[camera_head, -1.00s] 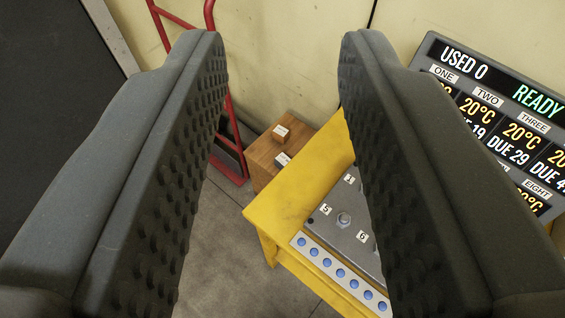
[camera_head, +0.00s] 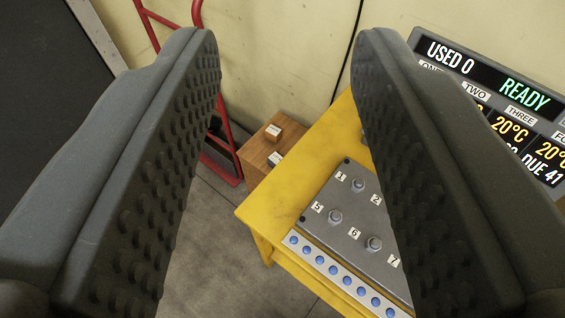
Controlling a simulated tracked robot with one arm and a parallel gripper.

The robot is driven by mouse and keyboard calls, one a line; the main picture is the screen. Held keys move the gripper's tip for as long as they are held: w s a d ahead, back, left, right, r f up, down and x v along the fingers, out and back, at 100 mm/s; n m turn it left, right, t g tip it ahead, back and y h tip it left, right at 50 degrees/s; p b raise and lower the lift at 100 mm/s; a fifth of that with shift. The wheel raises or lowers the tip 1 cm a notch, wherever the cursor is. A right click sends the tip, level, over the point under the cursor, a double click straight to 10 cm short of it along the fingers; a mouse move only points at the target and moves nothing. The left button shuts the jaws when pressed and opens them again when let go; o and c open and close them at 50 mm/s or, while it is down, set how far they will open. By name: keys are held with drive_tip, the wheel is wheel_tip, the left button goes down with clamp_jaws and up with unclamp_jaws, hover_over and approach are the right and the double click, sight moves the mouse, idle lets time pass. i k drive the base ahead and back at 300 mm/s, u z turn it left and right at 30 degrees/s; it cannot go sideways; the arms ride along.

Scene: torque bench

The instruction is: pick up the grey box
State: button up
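A small dark grey box (camera_head: 276,159) with a white label sits near the front edge of a low wooden stand (camera_head: 250,163), left of the yellow bench. Its lower part is hard to make out at this size. My gripper (camera_head: 288,40) is open and empty, its two dark studded fingers wide apart on either side of the picture. The grey box shows in the gap between the fingers, beyond them and apart from both.
A brown box (camera_head: 273,132) with a label sits just behind the grey one. The yellow bench (camera_head: 285,190) holds a numbered bolt plate (camera_head: 350,208). A red hand truck (camera_head: 228,128) stands left by the wall. A display (camera_head: 490,80) is at right.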

sight(274, 158)
drive_tip(key=z, duration=0.15)
drive_tip(key=i, duration=0.1)
drive_tip(key=z, duration=2.75)
drive_tip(key=k, duration=1.25)
drive_tip(key=u, duration=2.25)
drive_tip(key=i, duration=0.9)
